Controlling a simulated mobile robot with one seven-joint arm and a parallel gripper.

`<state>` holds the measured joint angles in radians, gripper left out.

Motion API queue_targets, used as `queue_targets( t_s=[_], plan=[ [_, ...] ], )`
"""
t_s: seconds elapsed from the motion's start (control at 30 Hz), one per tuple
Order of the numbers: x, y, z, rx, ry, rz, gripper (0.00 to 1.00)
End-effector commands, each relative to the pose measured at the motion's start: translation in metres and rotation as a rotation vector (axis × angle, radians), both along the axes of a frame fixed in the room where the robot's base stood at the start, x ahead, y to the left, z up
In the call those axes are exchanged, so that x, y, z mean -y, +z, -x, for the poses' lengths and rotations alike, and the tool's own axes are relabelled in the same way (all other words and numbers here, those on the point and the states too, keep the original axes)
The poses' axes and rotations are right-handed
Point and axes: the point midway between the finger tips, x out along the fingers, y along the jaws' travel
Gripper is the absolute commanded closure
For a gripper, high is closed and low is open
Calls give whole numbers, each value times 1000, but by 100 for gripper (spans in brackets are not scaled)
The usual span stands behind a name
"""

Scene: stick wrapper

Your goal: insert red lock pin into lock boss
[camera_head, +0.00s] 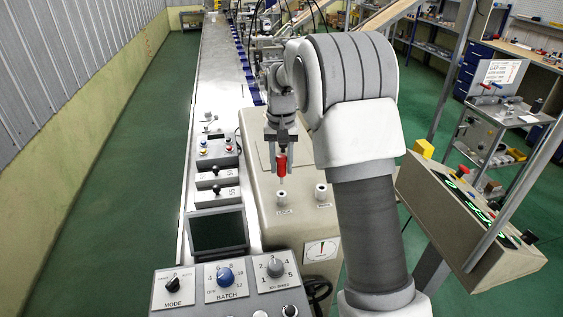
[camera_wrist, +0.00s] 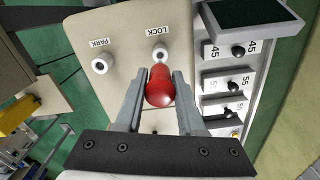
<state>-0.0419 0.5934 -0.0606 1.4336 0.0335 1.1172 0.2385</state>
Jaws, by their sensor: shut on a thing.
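The red lock pin (camera_head: 281,164) is upright between the fingers of my gripper (camera_head: 281,168), which is shut on it. A thin pale tip shows below its red handle. The lock boss (camera_head: 282,197), a small light collar with a dark hole labelled LOCK, is just under the pin in the head view, with a small gap. In the wrist view the red pin (camera_wrist: 160,86) shows its rounded end between both fingers of my gripper (camera_wrist: 159,78). The lock boss (camera_wrist: 160,55) is beyond it, its hole visible and clear of the pin.
A similar boss labelled PARK (camera_head: 321,192) stands right of the lock boss on the beige housing (camera_head: 262,223). A dark screen (camera_head: 217,232) and knob panels (camera_head: 226,284) lie left and in front. A button console (camera_head: 470,222) stands at right.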

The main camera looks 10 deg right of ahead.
Motion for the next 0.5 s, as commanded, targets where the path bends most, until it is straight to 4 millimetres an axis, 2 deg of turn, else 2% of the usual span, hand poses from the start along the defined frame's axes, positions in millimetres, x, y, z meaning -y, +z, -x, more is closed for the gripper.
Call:
queue_targets(
  t_s=[0.5],
  plan=[
    [0, -28, 0, 1, 0, 0, 100]
  ],
)
